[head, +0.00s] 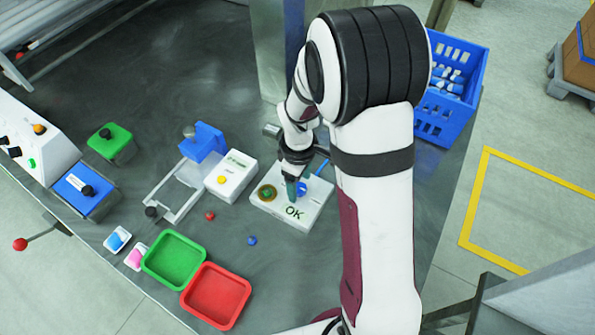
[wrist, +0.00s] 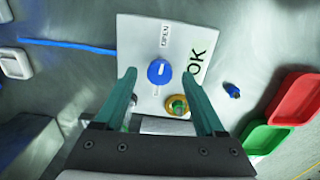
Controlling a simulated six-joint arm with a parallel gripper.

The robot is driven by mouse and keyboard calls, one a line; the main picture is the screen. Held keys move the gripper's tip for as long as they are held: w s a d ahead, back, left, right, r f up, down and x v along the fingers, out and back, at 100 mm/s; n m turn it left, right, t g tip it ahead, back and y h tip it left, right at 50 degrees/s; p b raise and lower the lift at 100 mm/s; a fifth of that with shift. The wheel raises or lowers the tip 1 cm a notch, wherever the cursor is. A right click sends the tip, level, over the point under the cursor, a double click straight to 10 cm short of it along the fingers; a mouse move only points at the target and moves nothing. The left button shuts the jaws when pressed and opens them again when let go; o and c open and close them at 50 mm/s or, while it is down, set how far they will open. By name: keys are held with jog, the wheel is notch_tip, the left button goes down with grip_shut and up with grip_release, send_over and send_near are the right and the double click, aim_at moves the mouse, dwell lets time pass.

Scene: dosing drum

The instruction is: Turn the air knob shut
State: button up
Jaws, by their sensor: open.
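The blue air knob (wrist: 159,72) sits on a white box (wrist: 185,40) marked "OK", with an "OPEN" label above the knob in the wrist view. A pale mark on the knob seems to point toward that label. The knob also shows in the head view (head: 302,188), partly behind my fingers. My gripper (wrist: 160,76) is open and empty, its two teal fingers on either side of the knob in the wrist view. In the head view my gripper (head: 292,189) is over the box; whether the fingers touch the knob cannot be told.
A green button in a brass ring (wrist: 178,106) is beside the knob. A white box with a yellow button (head: 231,180) stands left of the knob box. Green (head: 174,259) and red (head: 216,296) trays are in front. A blue crate (head: 449,90) stands behind my arm.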

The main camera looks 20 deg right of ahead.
jog(key=shift+f, duration=0.55)
grip_shut()
